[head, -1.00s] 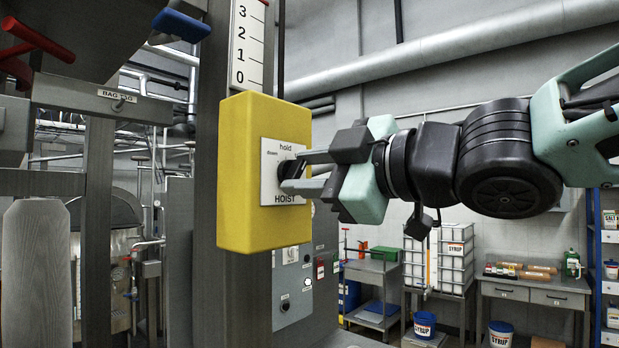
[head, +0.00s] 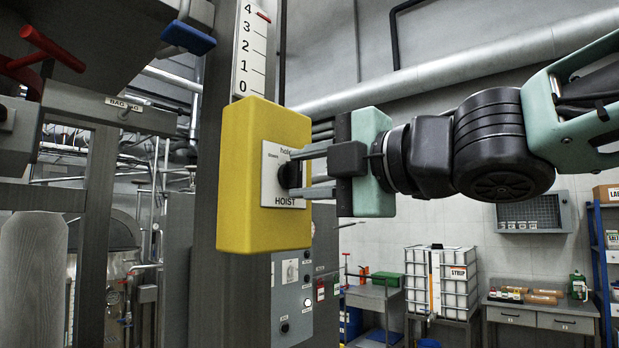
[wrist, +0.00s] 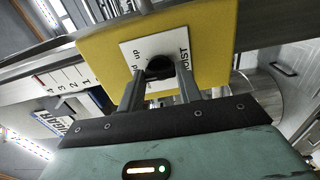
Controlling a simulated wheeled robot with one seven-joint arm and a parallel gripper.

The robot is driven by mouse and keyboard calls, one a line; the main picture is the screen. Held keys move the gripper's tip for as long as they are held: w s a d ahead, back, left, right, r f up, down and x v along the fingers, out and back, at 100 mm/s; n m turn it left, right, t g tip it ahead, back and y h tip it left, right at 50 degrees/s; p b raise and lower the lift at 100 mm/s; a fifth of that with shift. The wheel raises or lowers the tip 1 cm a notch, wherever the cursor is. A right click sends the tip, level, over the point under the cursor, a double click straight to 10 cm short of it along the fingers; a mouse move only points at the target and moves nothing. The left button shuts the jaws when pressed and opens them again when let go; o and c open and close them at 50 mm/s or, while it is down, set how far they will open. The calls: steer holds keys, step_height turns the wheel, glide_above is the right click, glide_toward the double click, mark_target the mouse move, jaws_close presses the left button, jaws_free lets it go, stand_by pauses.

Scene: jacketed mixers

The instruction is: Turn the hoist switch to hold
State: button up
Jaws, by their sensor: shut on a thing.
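The hoist switch is a black knob (head: 290,176) on a white plate (head: 270,193) fixed to a yellow box (head: 235,180). The plate reads "hold" at the top, "down" at the upper left and "HOIST" below. My gripper (head: 297,172) reaches in from the right, its two fingers one above the other around the knob, shut on it. The wrist view shows the knob (wrist: 160,66) between the two finger ends, with "up" printed on the plate beside it. The fingers partly cover the knob and plate, so I cannot tell exactly where it points.
The yellow box is mounted on a grey column (head: 215,280). Above it is a number scale (head: 249,50) with a red marker near 4. A grey control panel (head: 292,300) stands below and behind. A white tank (head: 440,280) and drawer bench (head: 540,318) stand further back right.

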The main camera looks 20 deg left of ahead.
stand_by(0.4)
steer(key=o, duration=1)
